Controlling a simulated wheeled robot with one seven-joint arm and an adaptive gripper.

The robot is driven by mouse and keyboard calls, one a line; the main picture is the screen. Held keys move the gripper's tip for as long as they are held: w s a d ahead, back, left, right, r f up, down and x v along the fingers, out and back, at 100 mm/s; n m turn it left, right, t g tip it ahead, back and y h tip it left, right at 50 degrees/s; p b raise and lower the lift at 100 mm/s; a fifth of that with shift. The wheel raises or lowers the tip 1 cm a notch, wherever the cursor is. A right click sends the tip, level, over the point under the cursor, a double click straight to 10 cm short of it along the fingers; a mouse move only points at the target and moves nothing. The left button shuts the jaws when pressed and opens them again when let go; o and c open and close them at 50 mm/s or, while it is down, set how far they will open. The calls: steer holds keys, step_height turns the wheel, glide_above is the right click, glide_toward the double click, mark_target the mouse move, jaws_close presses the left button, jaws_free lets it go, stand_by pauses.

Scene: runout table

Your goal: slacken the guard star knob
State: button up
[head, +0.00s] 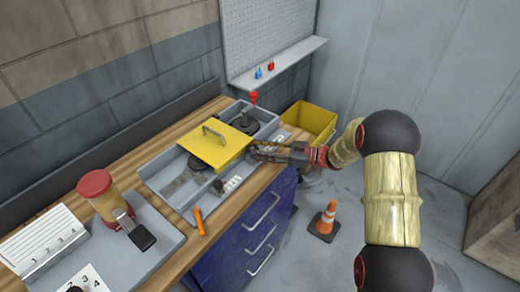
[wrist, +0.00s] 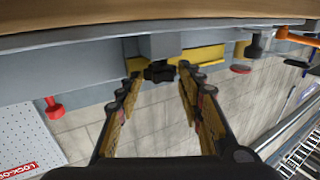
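The yellow guard (head: 215,147) with its grey handle lies over the grey machine bed on the bench. A small black knob, which looks like the guard star knob (wrist: 160,73), is in the wrist view under a grey block at the guard's edge. My gripper (wrist: 159,76) is open, with one finger on each side of the knob. I cannot tell whether the fingertips touch it. In the head view my gripper (head: 254,151) reaches the guard's right side from over the bench edge, and the knob is hidden there behind the fingers.
A red knob (head: 253,97) stands up on the machine behind the guard. A red-topped container (head: 95,185) and an orange-handled tool (head: 199,222) are at the bench's near end. A yellow bin (head: 308,119) and a traffic cone (head: 326,218) stand on the floor right of the blue drawers (head: 245,235).

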steer(key=shift+o, duration=1.3)
steer(key=s+d, duration=0.2)
steer(key=d, duration=0.9)
steer(key=shift+s+d, duration=0.15)
steer(key=shift+d, duration=0.2)
